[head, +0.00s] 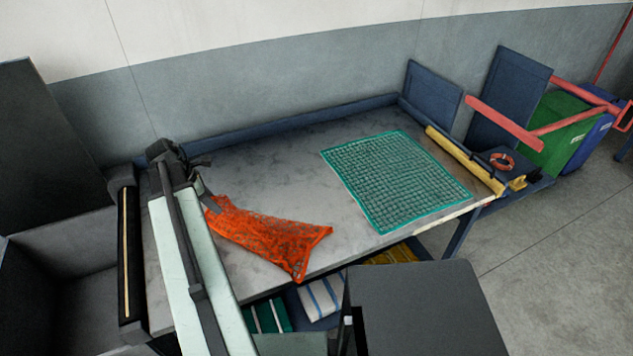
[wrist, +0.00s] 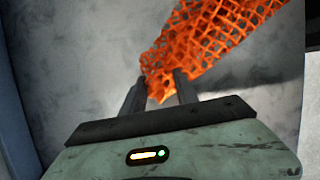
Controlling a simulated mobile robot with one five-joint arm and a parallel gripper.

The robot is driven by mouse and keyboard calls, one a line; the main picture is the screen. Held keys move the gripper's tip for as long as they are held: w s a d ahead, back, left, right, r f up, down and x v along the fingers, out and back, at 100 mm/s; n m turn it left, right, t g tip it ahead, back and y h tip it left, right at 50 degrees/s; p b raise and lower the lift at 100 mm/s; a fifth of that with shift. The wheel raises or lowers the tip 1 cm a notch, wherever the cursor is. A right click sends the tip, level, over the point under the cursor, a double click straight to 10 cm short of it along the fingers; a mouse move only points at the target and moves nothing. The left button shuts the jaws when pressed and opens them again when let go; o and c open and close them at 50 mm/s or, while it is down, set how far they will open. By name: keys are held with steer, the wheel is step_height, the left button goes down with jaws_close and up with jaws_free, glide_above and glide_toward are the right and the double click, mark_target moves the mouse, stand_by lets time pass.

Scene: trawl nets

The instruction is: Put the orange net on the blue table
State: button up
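The orange net (head: 268,238) lies along the front left part of the table, its wide end near the front edge. The table (head: 300,150) has a grey top and blue edging. My gripper (head: 215,203) is at the net's narrow left end. The net spreads away up and right from the fingers. Whether the net's underside rests on the top is hard to tell.
A green net (head: 395,180) lies flat on the table's right half. A yellow bar (head: 463,160) and an orange ring (head: 502,162) are at the right end. A dark box-like surface (head: 425,310) stands in front. The table's middle back is clear.

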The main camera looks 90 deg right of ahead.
steer(key=o, duration=0.4)
steer(key=shift+c, duration=0.2)
steer(key=shift+r, duration=0.1)
steer(key=p+v, duration=0.7)
steer(key=shift+r, duration=0.25)
steer(key=shift+w, duration=0.15)
